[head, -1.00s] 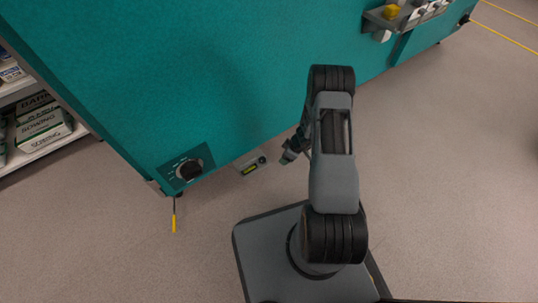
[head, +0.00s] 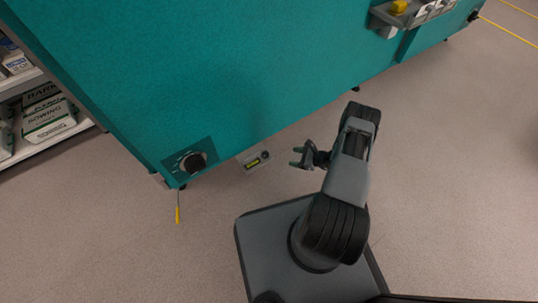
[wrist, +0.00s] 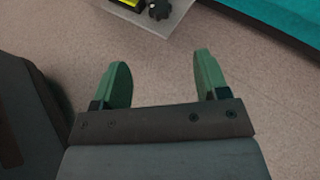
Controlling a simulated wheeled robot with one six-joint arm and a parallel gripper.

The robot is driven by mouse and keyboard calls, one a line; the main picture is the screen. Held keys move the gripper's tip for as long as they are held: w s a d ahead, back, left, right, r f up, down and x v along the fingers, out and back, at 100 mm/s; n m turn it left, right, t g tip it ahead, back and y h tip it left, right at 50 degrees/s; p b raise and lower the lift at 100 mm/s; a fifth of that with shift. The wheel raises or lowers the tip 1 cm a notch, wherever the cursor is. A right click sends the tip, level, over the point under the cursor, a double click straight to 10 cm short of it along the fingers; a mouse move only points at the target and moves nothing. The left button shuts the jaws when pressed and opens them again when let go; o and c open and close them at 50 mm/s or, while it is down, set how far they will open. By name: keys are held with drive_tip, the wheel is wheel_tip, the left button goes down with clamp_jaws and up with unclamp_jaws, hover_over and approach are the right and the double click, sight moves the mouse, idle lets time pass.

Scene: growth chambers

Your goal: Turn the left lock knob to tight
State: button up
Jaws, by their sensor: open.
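A black round knob (head: 193,163) sits on a dark panel with white marks at the lower left corner of the teal cabinet in the head view. Which way it is set is too small to tell. My gripper (head: 297,157) is to the right of the knob, well apart from it, out over the floor. In the wrist view my gripper (wrist: 162,82) shows two green fingers standing apart with only floor between them. The knob is not in the wrist view.
A grey plate with a yellow display and small dark dial (head: 256,161) lies between the knob and my gripper; its edge also shows in the wrist view (wrist: 165,22). A yellow-tipped cord (head: 178,214) hangs below the cabinet. Shelves with bags (head: 45,118) stand left. A tray (head: 412,14) is upper right.

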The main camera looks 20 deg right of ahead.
sight(267, 154)
drive_tip(key=shift+m, duration=0.4)
drive_tip(key=shift+b+x, duration=2.35)
drive_tip(key=shift+x, duration=4.55)
drive_tip(key=shift+r, duration=0.15)
drive_tip(key=c, duration=0.9)
